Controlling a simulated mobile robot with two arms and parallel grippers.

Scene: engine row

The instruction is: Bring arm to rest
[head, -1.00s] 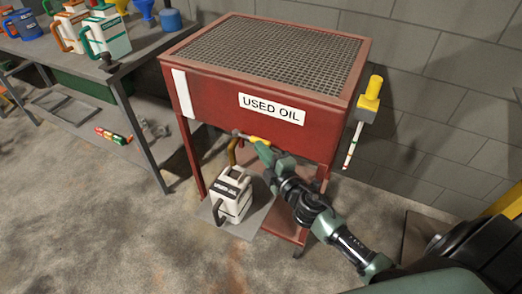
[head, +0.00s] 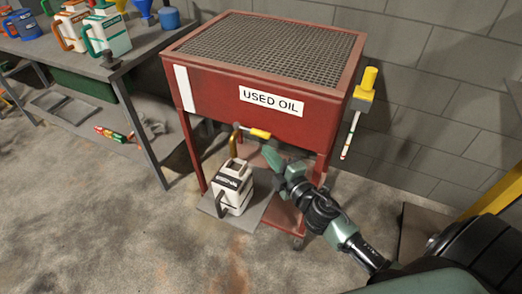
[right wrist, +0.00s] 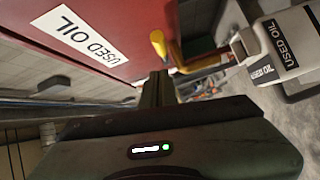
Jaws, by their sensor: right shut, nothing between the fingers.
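My right gripper (head: 268,156) is shut and empty in front of the red used-oil stand (head: 215,98), just below and right of a valve's yellow handle (head: 260,133). A small gap shows between the fingertips and the handle. In the right wrist view the closed fingers (right wrist: 158,86) point toward the yellow handle (right wrist: 158,46) and the red wall with its "USED OIL" label. A brass spout (head: 233,146) bends down beside the handle, above a white jug (head: 229,192). My left gripper is not in view.
The jug stands upright on a grey plate (head: 258,207) low in the stand. A yellow-topped gauge (head: 364,90) hangs at the stand's right side. A workbench (head: 100,62) with several jugs is at the left. The front floor is open.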

